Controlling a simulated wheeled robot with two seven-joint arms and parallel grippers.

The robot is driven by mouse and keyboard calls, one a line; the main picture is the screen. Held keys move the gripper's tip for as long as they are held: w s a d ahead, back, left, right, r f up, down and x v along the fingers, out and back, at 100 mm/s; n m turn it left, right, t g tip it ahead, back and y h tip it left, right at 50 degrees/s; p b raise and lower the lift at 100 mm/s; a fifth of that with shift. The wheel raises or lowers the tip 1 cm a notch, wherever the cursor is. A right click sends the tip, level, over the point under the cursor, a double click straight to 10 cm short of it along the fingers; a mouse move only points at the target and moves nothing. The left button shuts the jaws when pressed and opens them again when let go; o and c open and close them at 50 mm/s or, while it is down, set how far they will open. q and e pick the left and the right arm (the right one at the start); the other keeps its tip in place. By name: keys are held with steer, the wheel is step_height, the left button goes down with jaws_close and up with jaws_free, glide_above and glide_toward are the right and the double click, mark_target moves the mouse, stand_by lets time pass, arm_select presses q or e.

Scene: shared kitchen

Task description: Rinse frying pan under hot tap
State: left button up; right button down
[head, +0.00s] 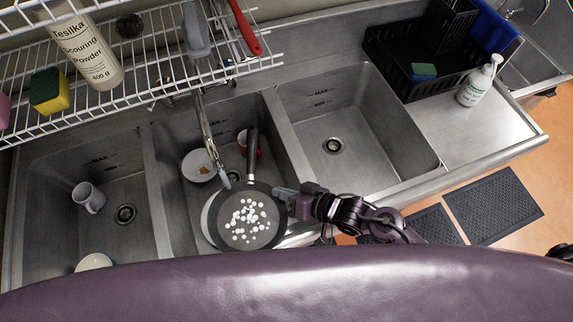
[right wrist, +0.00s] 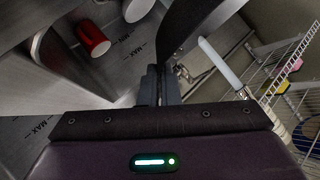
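The dark frying pan (head: 232,232) is over the front of the middle sink basin, its handle (head: 252,145) pointing to the back. Several white blobs lie on its inside surface. My right gripper (head: 285,197) is at the pan's right rim; in the right wrist view its fingers (right wrist: 160,84) are closed on the edge of the dark pan (right wrist: 185,22). The metal tap (head: 207,135) reaches down over the middle basin, its spout end just above the pan's back left edge. I cannot make out water from it. My left gripper is not in view.
The middle basin holds a white bowl (head: 198,166), a red mug (head: 258,152) and a white plate partly under the pan. The left basin holds a white mug (head: 89,198) and another bowl (head: 94,262). The right basin (head: 355,150) is empty. A wire shelf (head: 150,75) hangs above.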

steer(key=shift+w+a+b, duration=0.8)
steer(key=shift+w+b, duration=0.15)
steer(key=shift+w, duration=0.5)
steer(key=shift+w+a+b, duration=0.85)
steer(key=shift+w+b, duration=0.15)
steer(key=shift+w, duration=0.45)
steer(key=shift+w+a+b, duration=0.8)
steer(key=shift+w+b, duration=0.15)
steer(key=shift+w, duration=0.5)
steer(key=shift+s+d+r+p, duration=0.1)
steer(key=shift+s+d+p, duration=0.1)
steer(key=shift+s+p, duration=0.15)
steer(key=p, duration=0.5)
glide_toward(255, 163)
steer(key=s+f, duration=0.4)
steer(key=s, duration=0.1)
